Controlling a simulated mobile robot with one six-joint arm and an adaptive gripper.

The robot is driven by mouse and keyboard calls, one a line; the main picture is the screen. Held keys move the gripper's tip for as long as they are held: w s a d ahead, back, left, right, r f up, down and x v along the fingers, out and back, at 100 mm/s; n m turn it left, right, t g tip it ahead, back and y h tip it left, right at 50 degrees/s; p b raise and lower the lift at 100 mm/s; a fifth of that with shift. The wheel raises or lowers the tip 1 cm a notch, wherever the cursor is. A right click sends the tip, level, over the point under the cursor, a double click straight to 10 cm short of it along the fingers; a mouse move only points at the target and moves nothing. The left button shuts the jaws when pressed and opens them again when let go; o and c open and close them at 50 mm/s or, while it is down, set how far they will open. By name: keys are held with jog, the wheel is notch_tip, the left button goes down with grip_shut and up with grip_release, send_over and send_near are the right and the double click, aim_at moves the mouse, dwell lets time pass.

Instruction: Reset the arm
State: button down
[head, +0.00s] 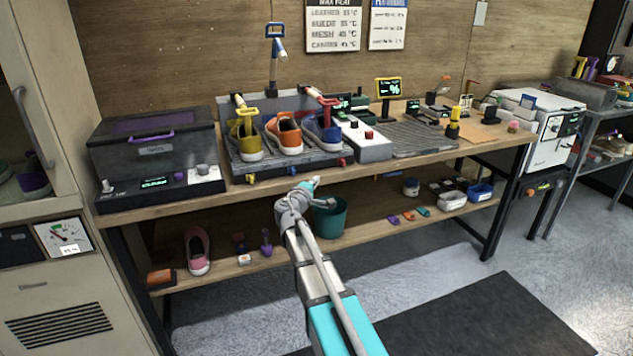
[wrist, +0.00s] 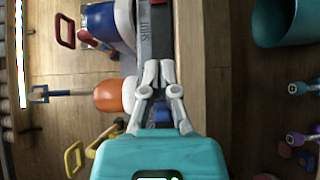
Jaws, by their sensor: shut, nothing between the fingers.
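My gripper (head: 314,182) is at the end of my arm, just in front of the bench's front edge and near the sneaker rack. In the wrist view its two fingers (wrist: 158,68) are close together, with nothing held. On the rack (head: 290,160) stand a yellow sneaker (head: 248,140), an orange sneaker (head: 286,134) and a blue sneaker (head: 322,130). The orange sneaker (wrist: 109,95) and the blue sneaker (wrist: 104,24) also show in the wrist view, beyond the fingers. The fingers appear apart from them.
The wooden bench (head: 220,190) carries a dark lidded box (head: 155,150) at left and a white machine (head: 545,125) stands at right. A teal bin (head: 331,220) and a pink sneaker (head: 198,252) are on the lower shelf. Open floor (head: 425,262) lies in front.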

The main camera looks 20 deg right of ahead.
jog(key=shift+s, duration=0.1)
jog(key=s+a+f+m+g+y, duration=0.1)
jog(key=s+f+m+g+y, duration=0.3)
jog(key=s+f+m+g, duration=0.7)
jog(key=s+a+f+g+y, duration=0.1)
jog(key=s+a+f+y, duration=0.2)
jog(key=s, duration=0.4)
jog(key=s+a+f+n+g+y, duration=0.1)
jog(key=s+a+f+y, duration=0.1)
jog(key=s+a, duration=0.4)
jog(key=s+a+f+y, duration=0.2)
jog(key=s+a+y, duration=0.1)
jog(key=s, duration=0.5)
notch_tip(320, 180, up, 23)
jog(key=p, duration=2.4)
jog(key=shift+w+r, duration=0.15)
jog(key=shift+w, duration=0.15)
